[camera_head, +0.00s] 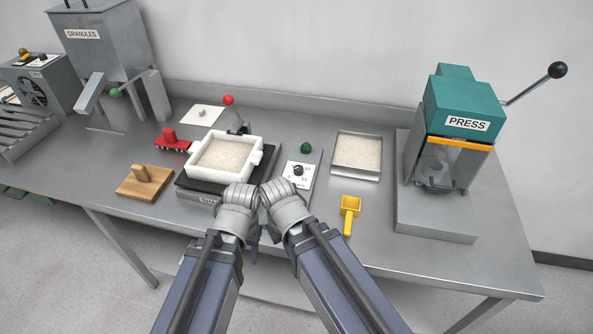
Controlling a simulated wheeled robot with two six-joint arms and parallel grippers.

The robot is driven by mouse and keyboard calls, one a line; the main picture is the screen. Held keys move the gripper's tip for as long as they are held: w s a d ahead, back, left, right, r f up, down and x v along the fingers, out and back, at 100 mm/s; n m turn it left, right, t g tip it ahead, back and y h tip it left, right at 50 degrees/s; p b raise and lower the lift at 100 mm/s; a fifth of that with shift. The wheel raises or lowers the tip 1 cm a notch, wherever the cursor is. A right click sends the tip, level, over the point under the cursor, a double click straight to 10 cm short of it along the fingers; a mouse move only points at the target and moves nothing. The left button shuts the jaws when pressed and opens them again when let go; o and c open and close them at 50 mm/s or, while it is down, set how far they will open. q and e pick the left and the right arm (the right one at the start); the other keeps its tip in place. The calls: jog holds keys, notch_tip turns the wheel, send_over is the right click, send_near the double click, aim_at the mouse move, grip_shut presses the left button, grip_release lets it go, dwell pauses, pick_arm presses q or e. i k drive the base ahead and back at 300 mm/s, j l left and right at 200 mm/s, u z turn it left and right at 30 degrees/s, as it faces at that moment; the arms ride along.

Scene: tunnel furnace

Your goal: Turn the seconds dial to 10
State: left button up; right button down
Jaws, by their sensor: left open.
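The dial is a small black knob (297,170) on a white marked panel (301,176) in the middle of the table. Its marks are too small to read, so I cannot tell its setting. My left gripper (241,196) is at the front edge of the white square tray, left of the panel. It is open, and its fingertips are mostly hidden behind its wrist. My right gripper (281,194) is close beside it, just in front of the dial panel. Its fingers are hidden too.
A green button (306,148) sits behind the dial. A white tray of granules (255,155) stands on a dark base at left, with a red-knobbed lever (229,100) behind. A metal tray (358,176), yellow scoop (349,212) and press (463,110) are at right.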

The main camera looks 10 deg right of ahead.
aim_at(298, 169)
jog(key=i+z, duration=0.25)
jog(key=z, duration=0.15)
jog(key=i+z, duration=0.35)
jog(key=k+j, duration=0.05)
jog(key=k, duration=0.05)
